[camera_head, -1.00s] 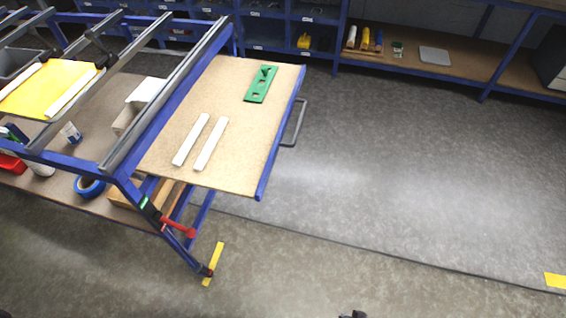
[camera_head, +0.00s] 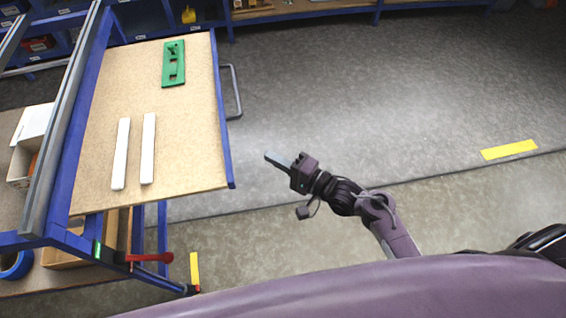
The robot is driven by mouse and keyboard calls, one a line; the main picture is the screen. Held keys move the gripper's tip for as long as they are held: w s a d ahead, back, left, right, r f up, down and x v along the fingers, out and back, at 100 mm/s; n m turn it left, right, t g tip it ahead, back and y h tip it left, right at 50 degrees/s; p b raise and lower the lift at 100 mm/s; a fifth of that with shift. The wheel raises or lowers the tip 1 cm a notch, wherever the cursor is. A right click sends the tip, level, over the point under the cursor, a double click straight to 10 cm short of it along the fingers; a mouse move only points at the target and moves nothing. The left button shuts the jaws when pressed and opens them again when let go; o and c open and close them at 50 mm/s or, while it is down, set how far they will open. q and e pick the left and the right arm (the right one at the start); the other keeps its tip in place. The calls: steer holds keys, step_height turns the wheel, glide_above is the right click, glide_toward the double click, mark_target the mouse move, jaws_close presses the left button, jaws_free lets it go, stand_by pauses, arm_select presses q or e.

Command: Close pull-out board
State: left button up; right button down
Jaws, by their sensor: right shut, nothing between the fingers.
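The pull-out board (camera_head: 190,130) is a wooden panel with a blue edge strip on its right side. It extends to the right from the blue-framed table (camera_head: 68,130). A grey bar handle (camera_head: 234,92) sticks out from the board's right edge. On the board lie a green plate (camera_head: 174,68) and two white strips, one left (camera_head: 121,153) and one right (camera_head: 148,147). My right gripper (camera_head: 272,156) is shut and empty, to the right of the board's near corner and below the handle in the picture, apart from both. My left gripper is not in view.
A red clamp handle (camera_head: 150,257) sticks out from the table's lower frame. Blue shelving (camera_head: 300,12) runs along the back. The grey floor right of the board is clear, with yellow tape (camera_head: 508,150) on it.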

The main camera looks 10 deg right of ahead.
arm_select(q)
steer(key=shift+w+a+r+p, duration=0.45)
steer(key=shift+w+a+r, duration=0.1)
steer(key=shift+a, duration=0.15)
arm_select(e)
steer(key=w+a, duration=0.3)
steer(key=a, duration=0.4)
steer(key=shift+w+a, duration=0.2)
steer(key=shift+a, duration=0.1)
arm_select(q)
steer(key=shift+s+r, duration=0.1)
arm_select(e)
steer(key=shift+a, duration=0.1)
